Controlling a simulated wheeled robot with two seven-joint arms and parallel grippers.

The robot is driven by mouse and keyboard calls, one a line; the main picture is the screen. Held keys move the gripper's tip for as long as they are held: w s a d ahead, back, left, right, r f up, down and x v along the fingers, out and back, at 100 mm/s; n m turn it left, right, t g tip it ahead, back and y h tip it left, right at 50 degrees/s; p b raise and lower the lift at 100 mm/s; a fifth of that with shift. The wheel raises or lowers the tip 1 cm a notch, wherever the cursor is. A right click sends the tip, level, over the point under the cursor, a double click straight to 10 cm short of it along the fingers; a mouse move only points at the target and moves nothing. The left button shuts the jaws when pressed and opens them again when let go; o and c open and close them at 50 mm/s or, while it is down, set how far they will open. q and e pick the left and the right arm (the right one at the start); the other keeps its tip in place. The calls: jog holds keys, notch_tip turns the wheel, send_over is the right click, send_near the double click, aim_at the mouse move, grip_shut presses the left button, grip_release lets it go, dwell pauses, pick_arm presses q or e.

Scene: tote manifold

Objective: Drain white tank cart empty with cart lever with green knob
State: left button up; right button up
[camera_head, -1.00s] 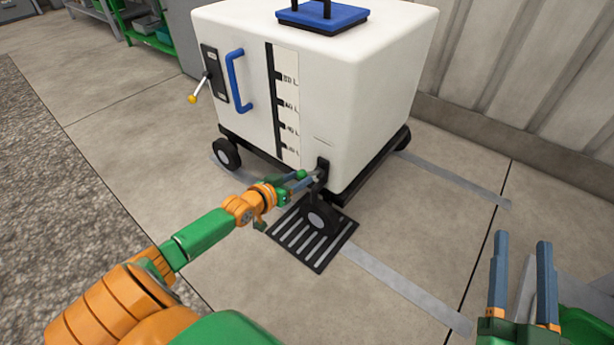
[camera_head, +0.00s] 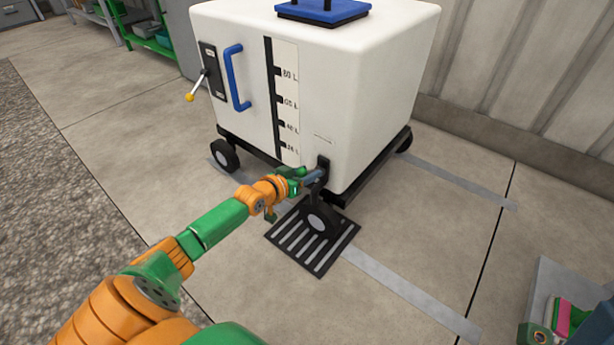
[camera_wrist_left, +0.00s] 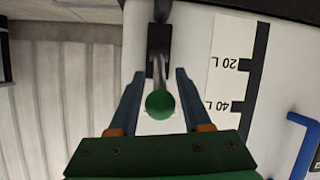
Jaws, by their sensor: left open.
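The white tank cart (camera_head: 345,110) stands on black wheels, with a dark level strip and litre marks on its front. A black fitting (camera_head: 322,165) sits low at its front corner above a wheel. My left gripper (camera_head: 312,178) is at this fitting. In the left wrist view, the lever with the green knob (camera_wrist_left: 160,104) sticks out from the fitting between the open fingers of my left gripper (camera_wrist_left: 158,95), with gaps showing on both sides. In the head view the gripper mostly hides the lever.
A slotted black floor grate (camera_head: 312,240) lies under the cart's front wheel.

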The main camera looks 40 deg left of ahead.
pick_arm(q)
grip_shut()
dwell(1.5)
